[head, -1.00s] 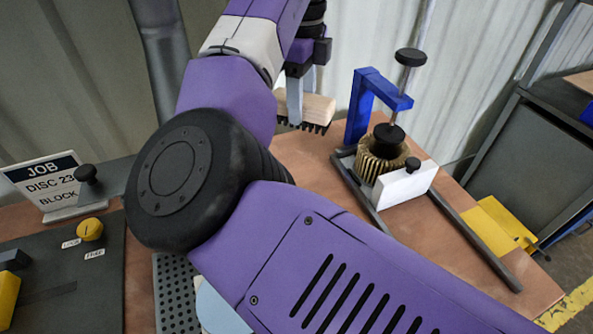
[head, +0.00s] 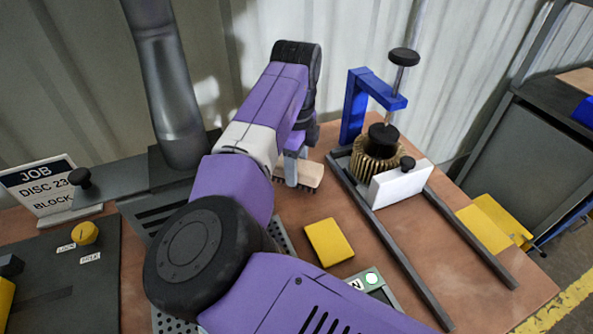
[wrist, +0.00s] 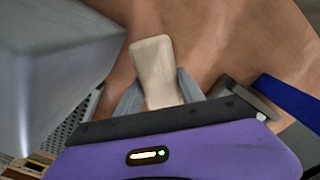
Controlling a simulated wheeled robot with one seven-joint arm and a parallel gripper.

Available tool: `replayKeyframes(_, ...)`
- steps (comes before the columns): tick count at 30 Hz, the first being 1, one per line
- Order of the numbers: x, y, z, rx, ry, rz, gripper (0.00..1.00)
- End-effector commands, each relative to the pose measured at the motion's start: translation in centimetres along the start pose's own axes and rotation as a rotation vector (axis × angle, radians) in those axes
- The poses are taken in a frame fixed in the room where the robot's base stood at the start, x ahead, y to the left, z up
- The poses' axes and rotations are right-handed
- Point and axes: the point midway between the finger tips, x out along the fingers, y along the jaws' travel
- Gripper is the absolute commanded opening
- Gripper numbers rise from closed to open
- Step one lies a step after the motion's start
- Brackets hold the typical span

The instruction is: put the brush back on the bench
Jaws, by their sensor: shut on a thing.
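The brush is a pale wooden block (head: 311,174) with dark bristles along its underside. In the head view it is at bench level, left of the blue press. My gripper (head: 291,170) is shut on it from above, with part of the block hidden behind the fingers. In the wrist view the brush (wrist: 153,62) sits between the two grey fingers (wrist: 157,92). The bench (head: 290,215) is a brown top around and under it. The bristles are at or very near the bench surface; I cannot tell whether they touch.
The blue press (head: 354,108) with a pleated filter cartridge (head: 368,166) and white block (head: 402,184) on dark rails stands to the right. A yellow pad (head: 329,242) lies in front of the brush. A grey column (head: 172,95) rises at left. Bare bench lies between brush and pad.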

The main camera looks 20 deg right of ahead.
Motion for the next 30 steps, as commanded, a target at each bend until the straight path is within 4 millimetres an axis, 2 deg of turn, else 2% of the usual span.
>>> replayKeyframes(4,1.6,0.0,0.0,0.0,0.0,-0.001,0.07)
replayKeyframes(14,1.9,0.0,0.0,0.0,0.0,-0.001,0.07)
replayKeyframes(15,1.9,0.0,0.0,0.0,0.0,0.0,0.49)
replayKeyframes(18,1.9,0.0,0.0,0.0,0.0,0.0,0.67)
replayKeyframes(30,1.4,0.0,0.0,0.0,-0.001,-0.001,0.67)
